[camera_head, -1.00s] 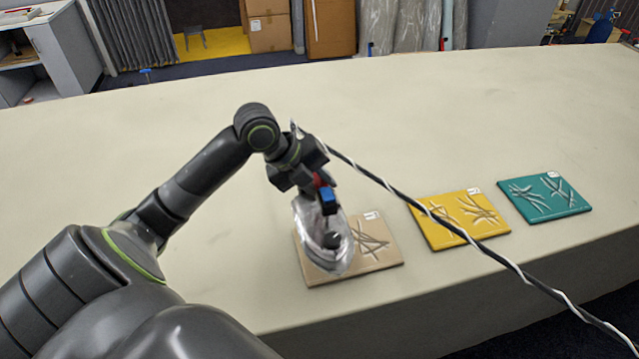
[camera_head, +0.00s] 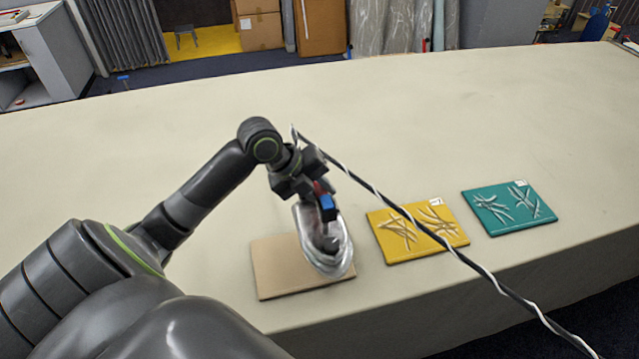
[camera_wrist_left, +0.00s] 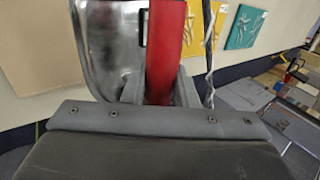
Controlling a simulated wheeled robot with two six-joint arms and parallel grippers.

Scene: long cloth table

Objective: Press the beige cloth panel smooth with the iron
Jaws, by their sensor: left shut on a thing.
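The beige cloth panel (camera_head: 278,268) lies flat near the table's front edge; its uncovered left part looks smooth, without visible creases. It also shows at the left of the left wrist view (camera_wrist_left: 38,45). The silver iron (camera_head: 328,248) sits over the panel's right part and hides it; whether it touches is hard to tell. My left gripper (camera_head: 318,192) is shut on the iron's handle, which shows red in the left wrist view (camera_wrist_left: 165,50). My right gripper is not in view.
A creased yellow panel (camera_head: 405,245) lies right of the iron, and a creased teal panel (camera_head: 490,222) lies farther right. A black-and-white cord (camera_head: 400,212) runs from the arm across the yellow panel to the lower right. The table (camera_head: 420,120) behind is clear.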

